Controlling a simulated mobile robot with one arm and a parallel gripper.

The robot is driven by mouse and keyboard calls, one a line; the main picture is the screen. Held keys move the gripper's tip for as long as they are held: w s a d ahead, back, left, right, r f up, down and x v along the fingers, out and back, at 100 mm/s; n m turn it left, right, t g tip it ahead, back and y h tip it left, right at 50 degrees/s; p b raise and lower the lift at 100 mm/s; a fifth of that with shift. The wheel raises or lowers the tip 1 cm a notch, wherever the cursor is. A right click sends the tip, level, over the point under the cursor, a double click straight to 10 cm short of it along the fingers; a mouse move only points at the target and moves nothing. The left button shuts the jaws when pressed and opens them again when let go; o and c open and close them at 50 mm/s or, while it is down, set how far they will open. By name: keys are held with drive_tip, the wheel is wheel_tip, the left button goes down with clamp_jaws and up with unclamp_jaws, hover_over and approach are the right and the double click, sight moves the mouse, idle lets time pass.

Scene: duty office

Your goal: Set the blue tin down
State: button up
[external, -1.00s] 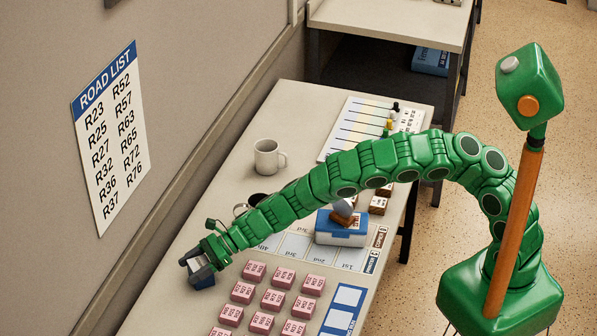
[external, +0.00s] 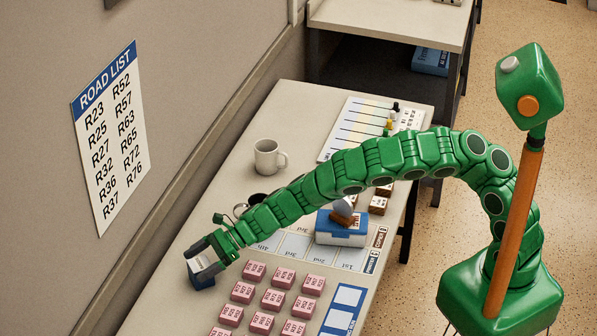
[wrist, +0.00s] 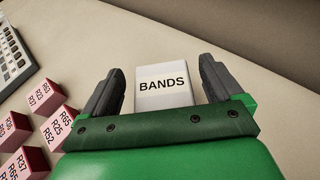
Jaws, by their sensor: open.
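The blue tin (external: 203,281), dark blue with a pale top, stands upright on the desk near the wall side, beyond the left end of the pink blocks. In the wrist view the tin (wrist: 163,99) shows its pale top lettered BANDS. My gripper (external: 208,254) is open around it. In the wrist view one dark finger of my gripper (wrist: 163,70) is on each side of the tin, with a gap visible on both sides. The tin's lower part is hidden in the wrist view.
Several pink road blocks (external: 273,299) stand in rows to the right of the tin. A blue and white box (external: 335,236), a cream mug (external: 267,160) and a printed strip (external: 295,246) lie farther along the desk. The wall with the road list (external: 112,140) is close on the left.

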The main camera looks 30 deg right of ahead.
sight(199, 263)
drive_tip(key=shift+v, duration=1)
drive_tip(key=shift+d+r, duration=0.3)
drive_tip(key=shift+d, duration=0.25)
drive_tip(key=shift+d+r, duration=0.15)
drive_tip(key=shift+d, duration=0.45)
drive_tip(key=shift+v, duration=2.55)
